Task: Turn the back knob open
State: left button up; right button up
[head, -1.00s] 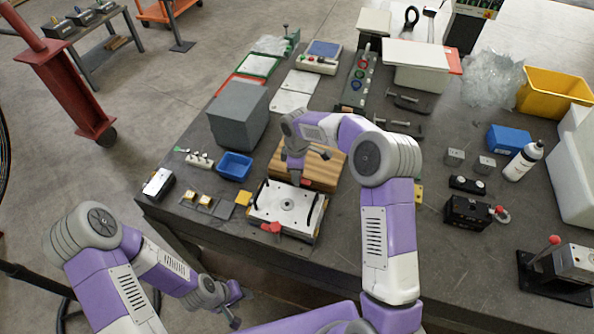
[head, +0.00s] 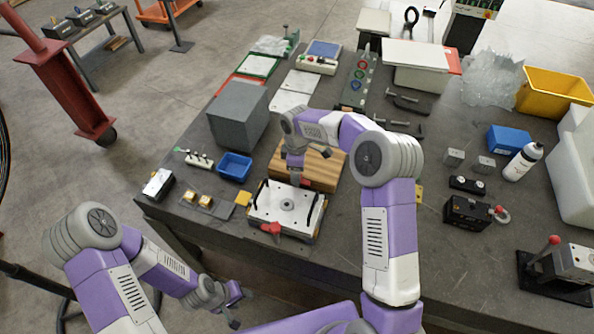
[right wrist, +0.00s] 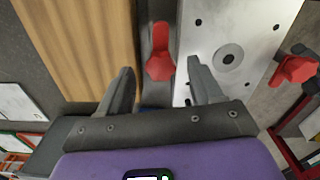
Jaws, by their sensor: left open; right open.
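The mould base (head: 287,205) is a pale metal plate with a round centre hole and two dark bars, near the table's front edge. Its front red knob (head: 270,228) also shows at the right of the right wrist view (right wrist: 294,71). The back red knob (right wrist: 160,52) lies ahead of and between the fingertips of my right gripper (right wrist: 160,78), which is open and apparently not touching it. In the head view my right gripper (head: 295,178) is over the plate's back edge and largely hides that knob. My left gripper (head: 236,300) is open and empty, low before the table.
A wooden block (head: 318,170) stands right behind the mould base. A blue bin (head: 235,166), a grey block (head: 238,113) and small yellow parts (head: 205,201) lie to the left. A black padlock-like unit (head: 467,213) stands to the right.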

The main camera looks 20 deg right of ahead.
notch_tip(320, 180, up, 7)
jog(key=shift+f, duration=0.1)
